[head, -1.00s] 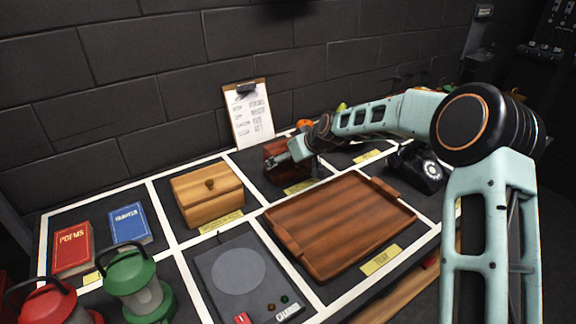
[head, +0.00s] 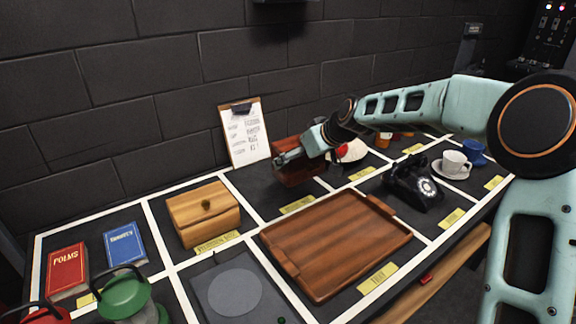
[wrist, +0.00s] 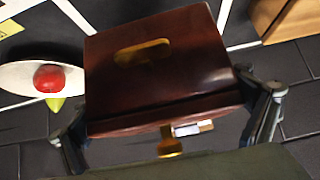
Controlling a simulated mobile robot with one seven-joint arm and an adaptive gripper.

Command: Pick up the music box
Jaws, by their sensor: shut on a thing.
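The music box is a dark reddish-brown wooden box (head: 299,174) with a gold inlay on its lid and a gold knob at its side, seen close in the wrist view (wrist: 150,65). My gripper (head: 290,160) is shut on it, with one finger on each side of the box in the wrist view (wrist: 165,115). The box is tilted and appears held above its table section at the back. Part of it is hidden behind my fingers in the head view.
A wooden tray (head: 335,240) lies in front, a light wooden box (head: 203,212) to the left, and a black telephone (head: 412,187) to the right. A clipboard (head: 245,135) leans on the wall behind. A white dish with red fruit (wrist: 45,77) is close beside the held box.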

